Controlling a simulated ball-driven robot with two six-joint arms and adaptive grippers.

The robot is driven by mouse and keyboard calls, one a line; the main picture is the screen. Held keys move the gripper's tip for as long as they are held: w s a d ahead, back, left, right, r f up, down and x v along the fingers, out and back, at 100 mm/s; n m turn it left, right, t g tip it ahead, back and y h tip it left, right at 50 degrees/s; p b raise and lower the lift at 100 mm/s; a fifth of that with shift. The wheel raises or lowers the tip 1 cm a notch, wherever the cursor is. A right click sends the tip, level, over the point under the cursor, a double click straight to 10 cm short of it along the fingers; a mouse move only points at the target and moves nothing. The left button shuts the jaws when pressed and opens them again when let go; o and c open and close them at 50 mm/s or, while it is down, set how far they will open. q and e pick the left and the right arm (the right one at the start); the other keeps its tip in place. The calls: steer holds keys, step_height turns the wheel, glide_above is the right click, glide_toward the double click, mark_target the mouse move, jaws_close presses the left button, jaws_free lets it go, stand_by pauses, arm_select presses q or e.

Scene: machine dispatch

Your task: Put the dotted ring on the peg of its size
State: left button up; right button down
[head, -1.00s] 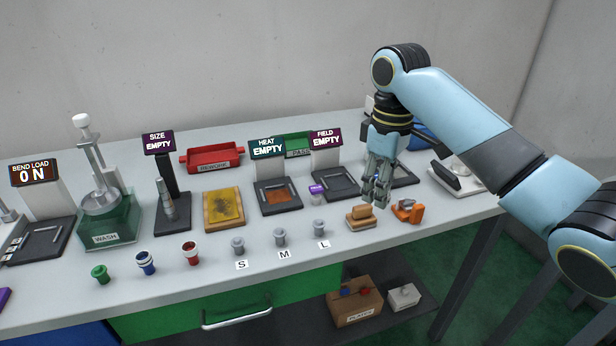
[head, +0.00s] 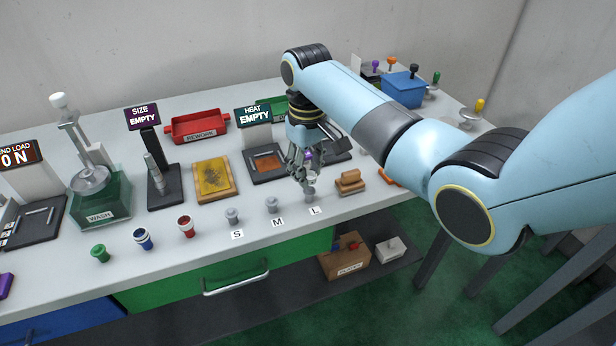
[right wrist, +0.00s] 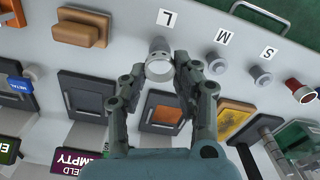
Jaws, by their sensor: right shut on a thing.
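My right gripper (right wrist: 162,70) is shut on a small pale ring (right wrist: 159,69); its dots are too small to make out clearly. In the head view the gripper (head: 305,182) points down at the L peg (head: 309,196). In the right wrist view the ring overlaps the lower end of the grey L peg (right wrist: 158,46); I cannot tell whether they touch. The M peg (head: 272,205) and the S peg (head: 232,216) stand to the left in the head view, bare, each behind its letter label. My left gripper is out of view.
An orange-brown block (head: 350,182) stands right of the L peg. The heat plate (head: 267,165) and a purple-topped item lie behind the gripper. The bench's front edge is close to the pegs.

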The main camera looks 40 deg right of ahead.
steer(key=shift+f, duration=1.4)
steer(key=c, duration=1)
jaws_free()
steer(key=shift+f, duration=0.1)
step_height(320, 180, up, 12)
